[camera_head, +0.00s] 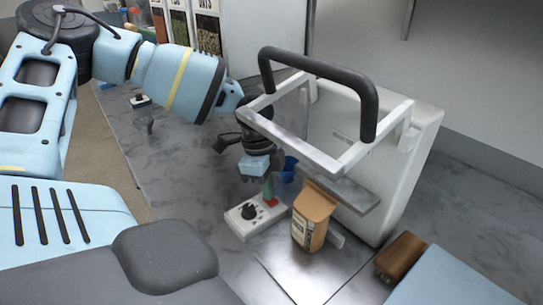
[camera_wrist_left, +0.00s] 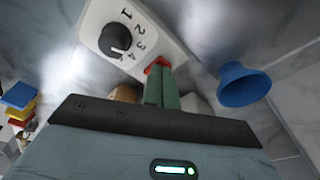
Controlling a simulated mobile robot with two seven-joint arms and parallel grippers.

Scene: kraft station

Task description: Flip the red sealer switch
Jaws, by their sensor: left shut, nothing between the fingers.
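The red sealer switch (camera_head: 271,202) sits at the end of a small white control box (camera_head: 238,224) on the counter. In the left wrist view the red switch (camera_wrist_left: 155,65) shows just beyond my fingertips, on the box (camera_wrist_left: 152,30) with a black dial and printed numbers. My left gripper (camera_head: 268,192) points down at the switch, its green fingers shut and empty. In the left wrist view the fingertips (camera_wrist_left: 158,74) overlap the switch's near edge; they look to be at or touching it, but contact is unclear. The fingers partly hide the switch, so its position cannot be told.
The white sealer (camera_head: 420,150) with a black handle (camera_head: 370,95) stands close right of the gripper. A kraft pouch (camera_head: 311,222) stands beside the control box. A blue cup-like object (camera_wrist_left: 243,85) is nearby. A brown block (camera_head: 400,256) lies at right.

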